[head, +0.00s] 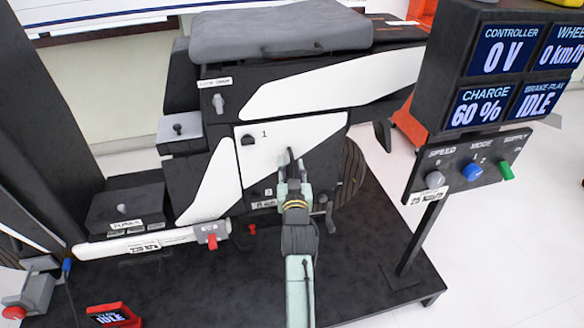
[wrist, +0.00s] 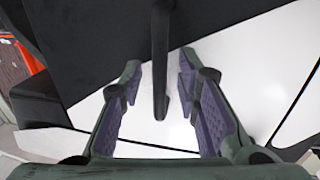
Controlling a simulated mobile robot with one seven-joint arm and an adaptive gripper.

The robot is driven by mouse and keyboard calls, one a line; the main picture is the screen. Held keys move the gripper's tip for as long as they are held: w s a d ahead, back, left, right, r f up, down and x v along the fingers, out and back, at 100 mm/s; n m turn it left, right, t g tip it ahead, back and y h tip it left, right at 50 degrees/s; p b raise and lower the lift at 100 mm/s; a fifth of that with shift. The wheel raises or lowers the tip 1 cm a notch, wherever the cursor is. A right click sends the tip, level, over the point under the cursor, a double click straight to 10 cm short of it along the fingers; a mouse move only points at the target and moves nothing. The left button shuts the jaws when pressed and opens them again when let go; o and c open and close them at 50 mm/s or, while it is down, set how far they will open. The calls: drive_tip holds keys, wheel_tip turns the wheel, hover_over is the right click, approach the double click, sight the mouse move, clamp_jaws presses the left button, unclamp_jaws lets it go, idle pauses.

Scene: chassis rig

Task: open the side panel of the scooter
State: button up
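My gripper (head: 291,174) is in front of this bar. In the wrist view, my gripper (wrist: 158,78) is open, with its purple-padded fingers on either side of the dark bar (wrist: 160,55). Gaps show between the bar and both fingers. The white panel surface (wrist: 245,75) fills much of the background.
A display post with a control box (head: 470,165) stands at the right. The grey seat (head: 280,32) is above the panel. A side rail with a red clip (head: 212,240) lies at lower left. A red device (head: 113,315) sits on the dark platform (head: 365,285).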

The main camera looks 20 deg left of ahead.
drive_tip(key=shift+c, duration=0.5)
clamp_jaws()
idle(0.3)
